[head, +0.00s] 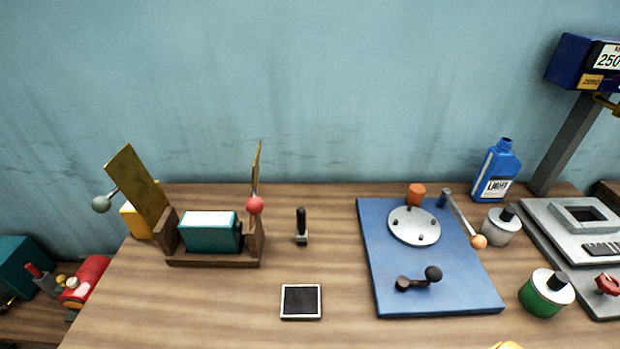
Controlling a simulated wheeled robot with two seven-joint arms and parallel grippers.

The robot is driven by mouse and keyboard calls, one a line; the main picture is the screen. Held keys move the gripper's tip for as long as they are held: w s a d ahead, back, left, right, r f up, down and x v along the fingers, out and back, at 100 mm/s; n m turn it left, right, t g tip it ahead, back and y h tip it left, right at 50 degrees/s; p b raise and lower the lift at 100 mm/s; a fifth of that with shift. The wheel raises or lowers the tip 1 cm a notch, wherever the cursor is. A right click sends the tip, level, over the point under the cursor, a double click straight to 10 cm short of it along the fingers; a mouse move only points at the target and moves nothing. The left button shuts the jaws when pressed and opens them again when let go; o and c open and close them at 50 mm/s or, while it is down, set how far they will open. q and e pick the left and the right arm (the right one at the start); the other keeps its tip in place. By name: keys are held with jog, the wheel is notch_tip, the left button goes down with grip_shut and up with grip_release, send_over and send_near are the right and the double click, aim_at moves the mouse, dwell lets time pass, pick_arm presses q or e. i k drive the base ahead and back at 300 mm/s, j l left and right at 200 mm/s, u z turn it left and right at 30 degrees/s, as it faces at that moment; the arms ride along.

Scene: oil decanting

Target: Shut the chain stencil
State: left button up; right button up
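A wooden holder (213,263) at the left of the table carries a teal block (207,234) with a white top. Two brass plates, which look like hinged stencils, stand raised at its two ends. The left plate (138,190) leans outward to the left and has a grey-green ball knob (101,204). The right plate (257,165) stands nearly upright, seen almost edge-on, with a red ball knob (255,205). I cannot make out any cut pattern, so I cannot tell which one is the chain stencil. Neither gripper is in view.
A black-handled tool (301,227) and a dark framed pad (301,302) lie right of the holder. A blue board (447,295) with cranks, a blue bottle (497,170), a green jar (546,294) and a scale (566,235) fill the right. The front left table is clear.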

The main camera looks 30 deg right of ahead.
aim_at(254, 204)
jog(key=k+l, duration=0.1)
jog(key=l, duration=0.75)
jog(key=k+l+z, duration=0.15)
jog(key=k+z, duration=0.3)
jog(key=k+l+z, duration=0.25)
jog(key=k+z, duration=0.15)
